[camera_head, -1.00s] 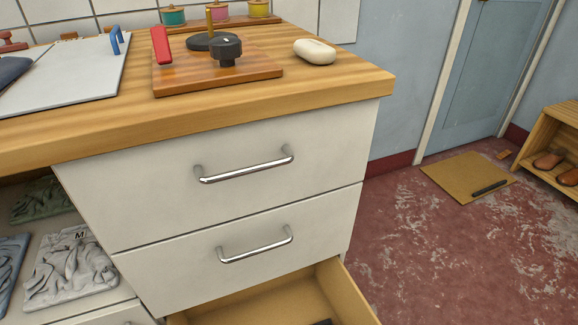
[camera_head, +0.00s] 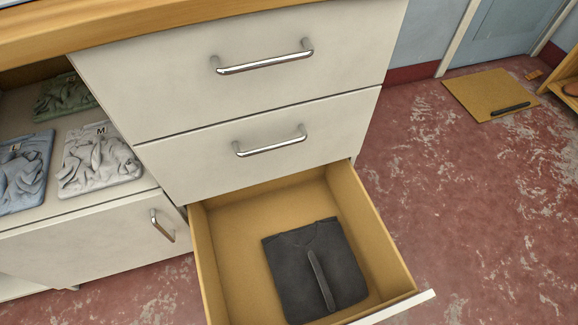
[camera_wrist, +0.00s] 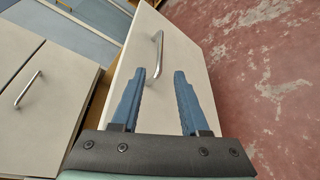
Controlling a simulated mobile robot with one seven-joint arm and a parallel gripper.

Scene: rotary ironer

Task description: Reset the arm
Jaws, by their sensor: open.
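My gripper (camera_wrist: 160,72) is open and empty in the wrist view, with two blue fingers apart. A pale panel with a metal handle (camera_wrist: 156,54) lies beyond the fingertips; I cannot tell how far off it is, but the fingers are not closed on it. My arm and gripper are not in the head view. In the head view the bottom drawer (camera_head: 227,239) is pulled open, and a dark folded garment (camera_head: 296,268) lies flat inside it.
Two shut drawers with handles (camera_head: 263,62) (camera_head: 270,142) sit above the open one. Folded shirts (camera_head: 97,160) lie on a shelf at the left, above a cabinet door handle (camera_head: 162,226). A mat (camera_head: 470,92) lies on the red floor, which is mostly clear at the right.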

